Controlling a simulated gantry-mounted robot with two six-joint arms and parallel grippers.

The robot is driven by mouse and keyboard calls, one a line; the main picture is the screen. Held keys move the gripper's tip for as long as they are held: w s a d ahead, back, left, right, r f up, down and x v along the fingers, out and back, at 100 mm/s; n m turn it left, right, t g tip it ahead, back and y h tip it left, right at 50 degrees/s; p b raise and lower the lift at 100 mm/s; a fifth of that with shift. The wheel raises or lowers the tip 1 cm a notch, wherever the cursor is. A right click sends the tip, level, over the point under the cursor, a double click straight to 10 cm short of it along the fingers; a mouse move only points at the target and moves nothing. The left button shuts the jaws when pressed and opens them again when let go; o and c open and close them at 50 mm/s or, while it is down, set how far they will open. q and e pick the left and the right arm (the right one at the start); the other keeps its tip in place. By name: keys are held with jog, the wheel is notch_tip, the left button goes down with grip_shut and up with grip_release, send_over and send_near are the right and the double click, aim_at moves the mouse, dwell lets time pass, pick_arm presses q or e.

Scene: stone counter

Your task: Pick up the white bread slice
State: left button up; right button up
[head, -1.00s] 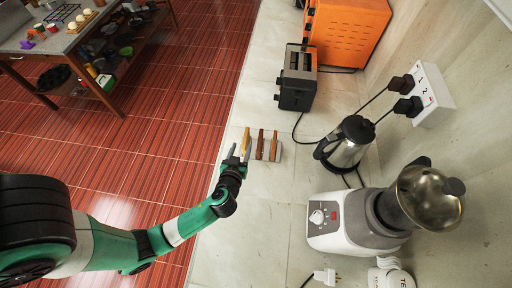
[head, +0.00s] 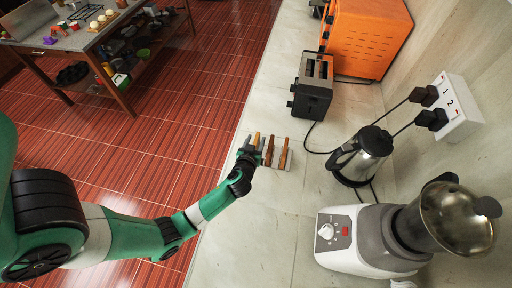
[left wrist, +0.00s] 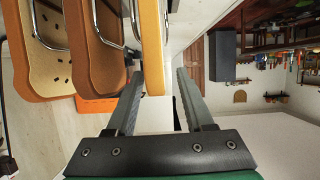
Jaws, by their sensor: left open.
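Three bread slices stand on edge in a row in a rack on the counter. The one nearest the counter's left edge is a pale yellow-tan slice (head: 257,137), the lightest in the head view. It shows edge-on in the left wrist view (left wrist: 152,40). Two browner slices (head: 284,153) stand to its right; in the left wrist view a brown slice (left wrist: 95,60) and a speckled tan slice (left wrist: 35,45) are to its left. My left gripper (head: 255,143) is open, its fingers (left wrist: 159,80) either side of the pale slice's near end. Contact cannot be told. My right gripper is not in view.
A toaster (head: 313,85), an orange oven (head: 368,38), a steel kettle (head: 363,156) and a white blender (head: 370,240) stand to the right. Thin metal rack wires (left wrist: 50,30) stand between the slices. The front counter is clear.

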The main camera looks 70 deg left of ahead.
aim_at(258, 136)
pick_arm(q)
jog(key=x, duration=0.3)
grip_shut()
dwell(0.4)
notch_tip(258, 136, up, 10)
jog(key=p, duration=0.3)
jog(key=shift+r, duration=0.1)
